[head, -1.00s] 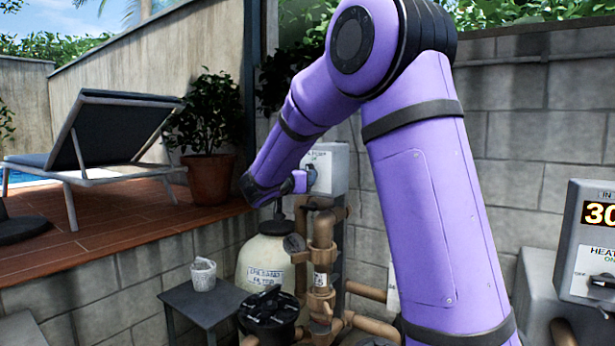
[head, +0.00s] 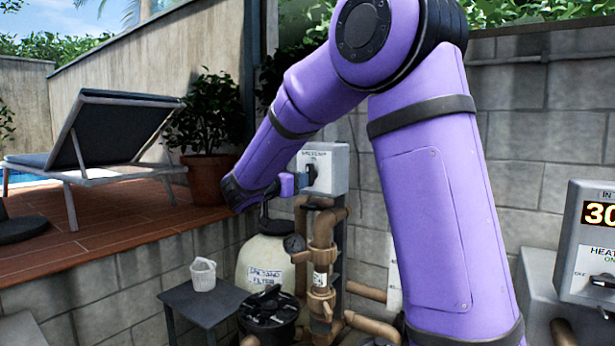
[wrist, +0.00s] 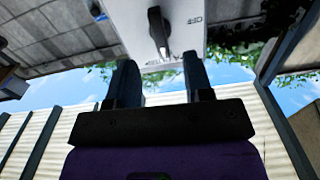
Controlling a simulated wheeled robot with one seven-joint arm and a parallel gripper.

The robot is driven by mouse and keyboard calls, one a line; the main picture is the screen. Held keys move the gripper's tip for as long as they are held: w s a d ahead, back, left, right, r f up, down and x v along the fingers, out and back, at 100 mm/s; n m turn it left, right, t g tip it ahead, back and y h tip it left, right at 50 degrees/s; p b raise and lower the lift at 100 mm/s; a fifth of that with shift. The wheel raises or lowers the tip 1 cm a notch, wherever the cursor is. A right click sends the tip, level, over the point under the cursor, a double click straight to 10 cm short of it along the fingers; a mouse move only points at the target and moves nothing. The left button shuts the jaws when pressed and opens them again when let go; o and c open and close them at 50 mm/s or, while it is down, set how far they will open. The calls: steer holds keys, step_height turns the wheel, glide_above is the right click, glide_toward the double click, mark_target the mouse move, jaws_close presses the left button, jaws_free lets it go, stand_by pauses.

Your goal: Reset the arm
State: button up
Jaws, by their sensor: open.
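My purple arm reaches down from the upper middle of the head view. Its gripper (head: 304,180) is at the front of a grey switch box (head: 338,160) and partly hides it. In the wrist view, my two dark fingers (wrist: 160,80) stand apart with nothing between them. Beyond them is the pale face of the box (wrist: 185,50) with a dark switch lever (wrist: 158,32). The lever looks clear of the fingers in that view.
Below are a sand filter tank (head: 262,256), brown pipes (head: 323,240) and a small dark table (head: 205,305) with a white basket (head: 202,275). A heater panel (head: 595,245) is at the right. A lounger (head: 110,140) and potted plant (head: 208,178) are on the raised deck.

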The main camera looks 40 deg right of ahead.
steer(key=shift+v, duration=0.9)
steer(key=s+f+n+g+y, duration=0.1)
steer(key=s+n+g+y, duration=0.2)
steer(key=s, duration=0.6)
steer(key=s+f+n+g+y, duration=0.15)
steer(key=s+y, duration=0.25)
steer(key=s, duration=0.5)
steer(key=s+a+f+n+t+y, duration=0.1)
steer(key=s+a+f+n+y, duration=0.1)
steer(key=s+a+n+y, duration=0.3)
steer(key=s+a+f+n+t+y, duration=0.2)
steer(key=s+a+n+y, duration=0.2)
steer(key=s+a, duration=0.3)
steer(key=s, duration=0.3)
steer(key=shift+f+n+y, duration=0.35)
steer(key=shift+f+y, duration=0.05)
steer(key=shift+t, duration=0.25)
